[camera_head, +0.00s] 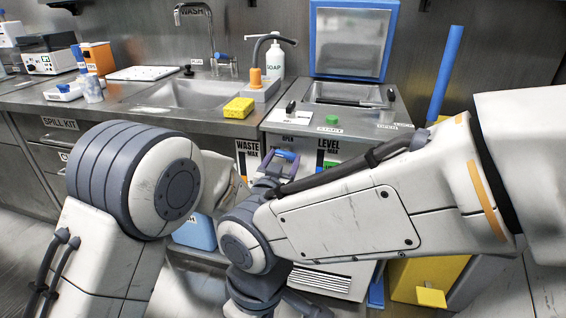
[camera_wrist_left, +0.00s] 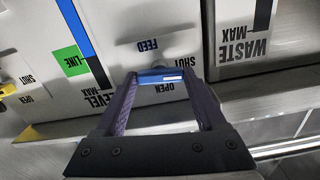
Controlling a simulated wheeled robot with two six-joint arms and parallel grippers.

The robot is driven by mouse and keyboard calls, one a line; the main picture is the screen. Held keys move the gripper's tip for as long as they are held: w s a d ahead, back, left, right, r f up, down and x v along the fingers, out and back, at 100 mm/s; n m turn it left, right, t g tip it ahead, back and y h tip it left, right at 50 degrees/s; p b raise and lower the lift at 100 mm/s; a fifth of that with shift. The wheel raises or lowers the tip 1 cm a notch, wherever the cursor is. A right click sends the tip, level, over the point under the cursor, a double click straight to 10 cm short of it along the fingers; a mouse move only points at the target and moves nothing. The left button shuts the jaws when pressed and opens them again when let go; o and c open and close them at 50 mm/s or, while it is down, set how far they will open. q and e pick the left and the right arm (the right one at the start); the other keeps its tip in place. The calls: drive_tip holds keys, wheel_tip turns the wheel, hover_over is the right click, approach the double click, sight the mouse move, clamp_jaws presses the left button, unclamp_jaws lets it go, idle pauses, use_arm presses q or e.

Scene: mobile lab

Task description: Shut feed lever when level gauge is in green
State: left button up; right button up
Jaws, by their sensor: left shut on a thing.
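In the head view my left gripper (camera_head: 284,158) is partly hidden behind my arm. The level gauge (camera_wrist_left: 75,22) is a dark strip with a blue fill, and the fill's end lies beside the green LINE mark (camera_wrist_left: 69,60). The gauge also shows in the head view (camera_head: 320,158).
A waste gauge (camera_wrist_left: 263,14) sits beside the feed lever. A second OPEN/SHUT control with a yellow part (camera_wrist_left: 7,89) lies at the left in the wrist view. A sink (camera_head: 190,93) and yellow sponge (camera_head: 238,108) are on the counter. My arm blocks much of the panel.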

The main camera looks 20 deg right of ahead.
use_arm(q)
drive_tip(key=shift+n, duration=0.8)
drive_tip(key=o, duration=1.3)
drive_tip(key=p+v, duration=0.1)
drive_tip(key=v, duration=0.9)
drive_tip(key=shift+s+a, duration=0.2)
